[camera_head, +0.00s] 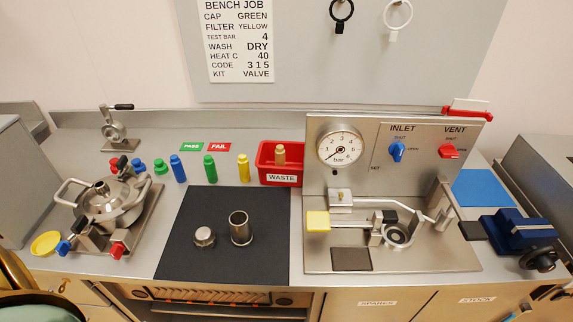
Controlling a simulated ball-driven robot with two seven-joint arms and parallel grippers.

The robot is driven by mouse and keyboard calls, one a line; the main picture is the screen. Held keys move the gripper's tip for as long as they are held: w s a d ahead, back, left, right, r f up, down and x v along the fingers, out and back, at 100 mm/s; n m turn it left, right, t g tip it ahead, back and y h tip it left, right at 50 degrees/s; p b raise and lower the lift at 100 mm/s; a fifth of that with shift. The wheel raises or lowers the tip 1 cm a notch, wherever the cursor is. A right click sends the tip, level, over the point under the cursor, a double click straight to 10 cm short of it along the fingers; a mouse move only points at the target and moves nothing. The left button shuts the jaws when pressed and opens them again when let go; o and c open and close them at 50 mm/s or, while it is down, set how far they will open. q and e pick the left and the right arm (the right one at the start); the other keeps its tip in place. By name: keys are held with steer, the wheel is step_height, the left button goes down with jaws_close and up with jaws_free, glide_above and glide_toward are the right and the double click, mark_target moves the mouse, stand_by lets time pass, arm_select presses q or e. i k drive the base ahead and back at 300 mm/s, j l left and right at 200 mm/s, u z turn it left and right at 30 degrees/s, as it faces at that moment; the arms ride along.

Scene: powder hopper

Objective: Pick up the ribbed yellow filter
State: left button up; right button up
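A yellow cylinder (243,167), which looks like the yellow filter, stands upright on the steel bench behind the dark mat. Its ribs are too small to make out clearly. A green cylinder (210,168) and a blue cylinder (178,168) of similar shape stand in a row to its left, apart from it. The red waste bin (267,177) is just to its right, with a tan cylinder (280,153) in it. Neither of my grippers is in view.
A black mat (265,262) holds an open metal cup (240,228) and a metal cap (204,237). A steel vessel (108,202) with handles stands left. The gauge panel (365,170) rises to the right. PASS and FAIL labels (205,147) lie behind the cylinders.

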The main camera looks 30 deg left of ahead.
mark_target(242, 162)
steer(key=k+j+u, duration=0.1)
steer(key=u, duration=1.25)
